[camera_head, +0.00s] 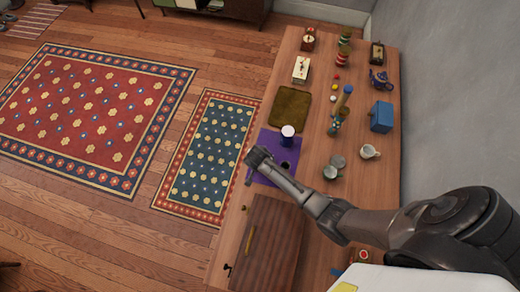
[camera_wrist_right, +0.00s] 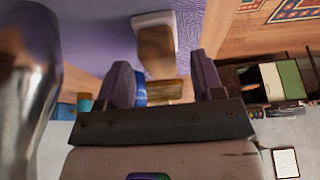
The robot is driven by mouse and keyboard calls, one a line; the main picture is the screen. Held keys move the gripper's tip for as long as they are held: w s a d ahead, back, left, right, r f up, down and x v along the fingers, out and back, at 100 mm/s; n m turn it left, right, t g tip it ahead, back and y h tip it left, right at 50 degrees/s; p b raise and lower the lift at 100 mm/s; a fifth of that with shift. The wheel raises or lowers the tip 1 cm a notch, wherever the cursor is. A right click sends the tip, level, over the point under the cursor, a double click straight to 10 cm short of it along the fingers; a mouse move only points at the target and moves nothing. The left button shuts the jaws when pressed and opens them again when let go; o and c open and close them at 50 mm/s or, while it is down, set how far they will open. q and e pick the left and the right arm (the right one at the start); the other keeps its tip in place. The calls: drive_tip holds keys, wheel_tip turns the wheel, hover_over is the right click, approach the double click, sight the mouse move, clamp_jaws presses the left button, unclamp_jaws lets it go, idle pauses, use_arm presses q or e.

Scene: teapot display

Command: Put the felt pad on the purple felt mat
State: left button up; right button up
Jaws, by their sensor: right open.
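The purple felt mat (camera_head: 262,140) lies on the long wooden table in the head view, and purple surface (camera_wrist_right: 100,25) fills the upper left of the right wrist view. A small dark round patch (camera_head: 285,166) lies on the mat; I cannot tell whether it is the felt pad. My right gripper (camera_head: 256,160) is over the mat's left edge, left of that patch. In the wrist view my right gripper (camera_wrist_right: 161,72) has its fingers spread, with nothing clearly held between them. A pale block-like thing with a brown face (camera_wrist_right: 155,45) shows beyond the fingers. My left gripper is out of view.
A purple cylinder with a white top (camera_head: 288,131) stands on the mat. An olive cloth (camera_head: 290,107) lies behind it. Cups (camera_head: 370,151), a blue box (camera_head: 381,116) and a blue teapot (camera_head: 379,79) stand to the right. A brown wooden case (camera_head: 267,240) is in front.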

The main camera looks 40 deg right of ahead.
drive_tip(key=p+v, duration=0.1)
drive_tip(key=v, duration=0.9)
drive_tip(key=shift+r+p, duration=0.2)
drive_tip(key=shift+p, duration=0.1)
drive_tip(key=shift+a, duration=0.1)
